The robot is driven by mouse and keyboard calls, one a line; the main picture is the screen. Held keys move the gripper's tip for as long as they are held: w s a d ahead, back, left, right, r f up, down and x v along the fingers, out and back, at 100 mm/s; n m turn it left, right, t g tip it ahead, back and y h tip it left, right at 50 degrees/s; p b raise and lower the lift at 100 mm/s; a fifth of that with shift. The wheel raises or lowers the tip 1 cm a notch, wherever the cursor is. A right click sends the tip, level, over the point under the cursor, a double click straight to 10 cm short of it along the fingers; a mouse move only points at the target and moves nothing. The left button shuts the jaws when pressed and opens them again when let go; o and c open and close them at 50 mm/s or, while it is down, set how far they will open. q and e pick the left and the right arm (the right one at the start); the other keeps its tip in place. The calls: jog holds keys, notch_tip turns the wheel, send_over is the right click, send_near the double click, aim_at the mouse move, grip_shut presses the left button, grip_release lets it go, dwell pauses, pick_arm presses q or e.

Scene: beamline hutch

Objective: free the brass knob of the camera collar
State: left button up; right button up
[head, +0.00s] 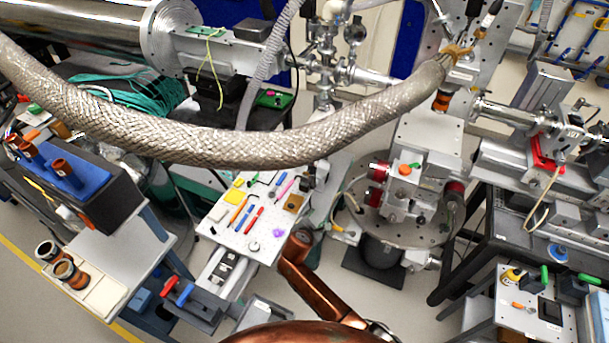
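I cannot pick out the brass knob or the camera collar with certainty. A dark cylinder with an orange band (441,100) hangs below the right end of the thick braided hose, with tan strands (457,50) above it. My copper-coloured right arm rises from the bottom middle. My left gripper is not in view.
The braided hose (230,147) sags across the view. The white perforated board (217,222) carries several coloured tools. A round metal plate (372,222) bears a block with an orange knob (404,169). A black-topped bench (520,240) stands right, and a grey cart (160,240) left.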

aim_at(305, 175)
jog(key=w+a+r+n+t, duration=0.2)
jog(key=a+r, duration=0.1)
jog(key=r, duration=0.5)
jog(key=w+a+r+n+t, duration=0.1)
jog(key=a+r+n, duration=0.15)
jog(key=r, duration=0.45)
jog(key=shift+m+h, duration=0.25)
jog(key=shift+h, duration=0.05)
jog(key=x, duration=0.5)
jog(key=a+b+x, duration=0.1)
jog(key=x, duration=0.1)
jog(key=shift+w+r, duration=0.2)
jog(key=shift+w, duration=0.2)
jog(key=shift+c, duration=0.5)
grip_shut()
